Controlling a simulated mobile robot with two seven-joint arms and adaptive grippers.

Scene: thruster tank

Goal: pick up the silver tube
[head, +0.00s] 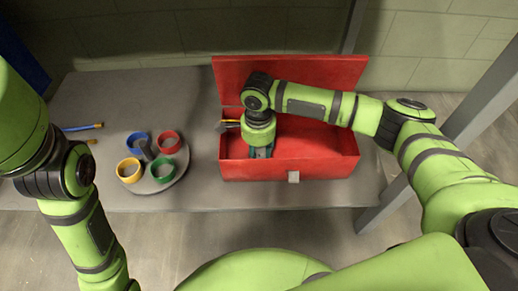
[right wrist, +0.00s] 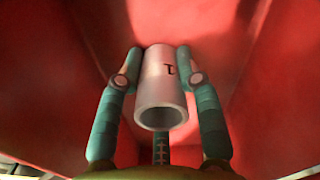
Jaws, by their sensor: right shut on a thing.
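The silver tube (right wrist: 160,92) shows in the right wrist view, with a dark mark on its side and its open end toward the camera. My right gripper (right wrist: 160,65) has a finger on each side of the tube and is shut on it, inside the red toolbox (head: 232,172). In the head view my right gripper (head: 262,152) reaches down into the open toolbox, and the tube is hidden there by my arm. My left arm is at the left of the head view, and its gripper is out of the picture.
The toolbox stands on a grey table (head: 200,100) with its lid (head: 300,72) raised at the back. Left of it is a round grey tray (head: 160,186) with blue, red, yellow and green rings. A blue-tipped tool (head: 84,127) lies at the far left. A tool with a yellow part (head: 230,123) shows in the toolbox.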

